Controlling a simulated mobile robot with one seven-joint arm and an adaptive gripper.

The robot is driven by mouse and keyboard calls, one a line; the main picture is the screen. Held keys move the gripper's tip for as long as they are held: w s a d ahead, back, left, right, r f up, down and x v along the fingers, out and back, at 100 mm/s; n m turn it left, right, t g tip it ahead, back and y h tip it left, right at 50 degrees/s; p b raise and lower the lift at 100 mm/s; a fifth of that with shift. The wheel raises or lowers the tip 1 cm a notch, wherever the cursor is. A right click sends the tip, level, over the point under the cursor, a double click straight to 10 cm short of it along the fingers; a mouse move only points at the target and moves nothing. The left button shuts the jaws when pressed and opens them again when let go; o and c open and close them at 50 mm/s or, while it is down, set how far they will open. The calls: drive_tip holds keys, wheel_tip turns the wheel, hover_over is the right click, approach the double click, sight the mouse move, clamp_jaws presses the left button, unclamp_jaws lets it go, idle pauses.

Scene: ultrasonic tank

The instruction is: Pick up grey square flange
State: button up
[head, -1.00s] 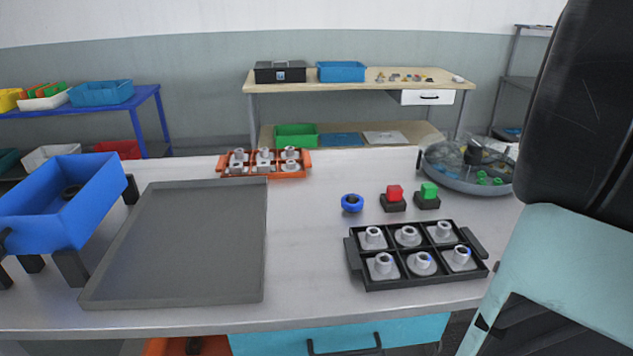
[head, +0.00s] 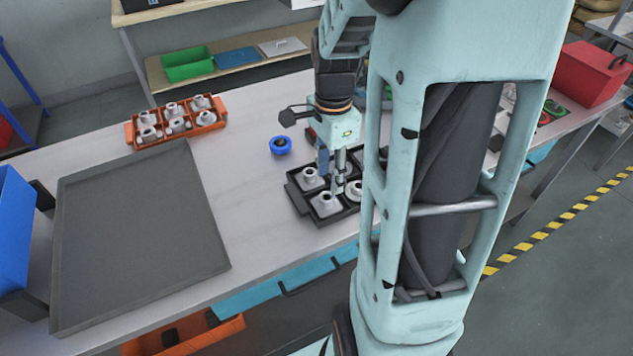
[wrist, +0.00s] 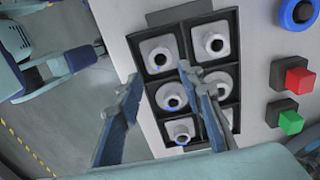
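The black tray (head: 298,197) holds grey flanges in separate compartments. A grey square flange (wrist: 157,55) sits in its upper left compartment in the wrist view; it also shows in the head view (head: 325,205). Another square flange (wrist: 214,42) is beside it. The middle pair, including this flange (wrist: 172,97), looks round. A lower flange (wrist: 181,131) looks square; its neighbour is mostly hidden by a finger. My gripper (wrist: 158,80) is open and empty over the tray, fingers pointing down near the front left flanges. It also shows in the head view (head: 335,188); contact cannot be judged.
An orange tray (head: 133,133) of flanges is farther back. A large grey tray (head: 140,235) lies left, empty. My arm hides the tray's right side in the head view.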

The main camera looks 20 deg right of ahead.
sight(327, 194)
drive_tip(key=shift+w+a+f, duration=0.1)
drive_tip(key=shift+a+f, duration=0.05)
drive_tip(key=shift+f, duration=1.65)
drive_tip(key=shift+a+f, duration=0.1)
drive_tip(key=shift+f, duration=1.65)
drive_tip(key=shift+c, duration=0.4)
clamp_jaws()
drive_tip(key=shift+r, duration=0.1)
